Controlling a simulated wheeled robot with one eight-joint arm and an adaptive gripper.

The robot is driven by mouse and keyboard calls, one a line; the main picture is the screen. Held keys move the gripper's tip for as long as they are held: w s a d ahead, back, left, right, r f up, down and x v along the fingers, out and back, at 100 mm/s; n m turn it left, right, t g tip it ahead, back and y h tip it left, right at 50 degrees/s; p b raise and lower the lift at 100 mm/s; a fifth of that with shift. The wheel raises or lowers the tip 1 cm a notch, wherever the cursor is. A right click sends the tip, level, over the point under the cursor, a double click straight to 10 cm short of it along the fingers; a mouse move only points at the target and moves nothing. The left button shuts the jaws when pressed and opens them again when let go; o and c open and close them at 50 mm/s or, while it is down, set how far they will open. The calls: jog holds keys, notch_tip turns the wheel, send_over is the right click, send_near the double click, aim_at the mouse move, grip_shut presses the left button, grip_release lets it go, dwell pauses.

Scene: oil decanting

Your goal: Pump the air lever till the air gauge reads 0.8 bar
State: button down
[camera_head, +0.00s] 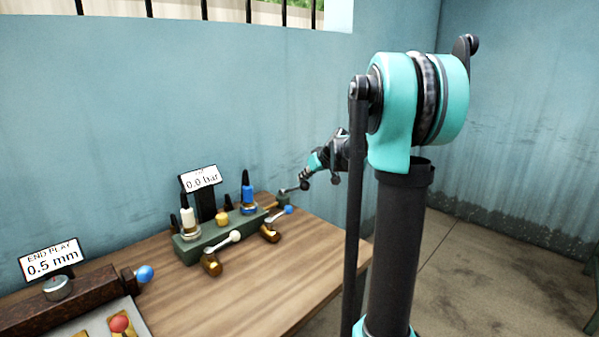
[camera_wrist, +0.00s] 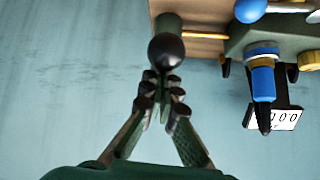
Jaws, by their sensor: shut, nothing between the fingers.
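The air gauge (camera_head: 202,179) reads 0.0 bar on its white panel behind the green block (camera_head: 205,243). Its panel also shows upside down in the wrist view (camera_wrist: 287,119). The air lever, by its look, is at the block's right end, with a dark round knob (camera_wrist: 166,50) in front of a green cylinder (camera_wrist: 168,25). My gripper (camera_wrist: 160,92) is shut and empty, its fingertips just below the knob in the wrist view. I cannot tell whether they touch it. In the head view my gripper (camera_head: 304,184) is small, at the block's right end.
The block carries a white nozzle (camera_head: 188,217), a blue nozzle (camera_head: 248,194) and a brass knob (camera_head: 222,217). Brass taps with a white-knobbed lever (camera_head: 235,236) and a blue-knobbed lever (camera_head: 288,210) stick out in front. An END PLAY gauge (camera_head: 51,262) reads 0.5 mm. The table's front middle is clear.

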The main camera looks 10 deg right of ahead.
aim_at(309, 184)
jog(key=f+t, duration=0.1)
jog(key=s+d+f+t+y, duration=0.1)
jog(key=shift+s+d+f, duration=0.15)
jog(key=shift+s+f, duration=0.15)
jog(key=shift+f, duration=0.05)
jog(key=shift+s+d+f+t+y, duration=0.1)
jog(key=shift+s+f+t+y, duration=0.15)
jog(key=shift+f, duration=0.35)
jog(key=shift+s+d+f+t+y, duration=0.15)
jog(key=shift+s+f+t, duration=0.05)
jog(key=shift+f, duration=0.35)
jog(key=shift+s+d+f+t+y, duration=0.1)
jog(key=shift+s+f+t+y, duration=0.15)
jog(key=shift+f, duration=0.35)
jog(key=shift+s+f, duration=0.1)
jog(key=w+r, duration=0.1)
jog(key=w+a+r, duration=0.1)
jog(key=r, duration=0.1)
jog(key=shift+w+r, duration=0.25)
jog(key=shift+w, duration=0.1)
jog(key=v, duration=1)
jog(key=shift+f, duration=0.25)
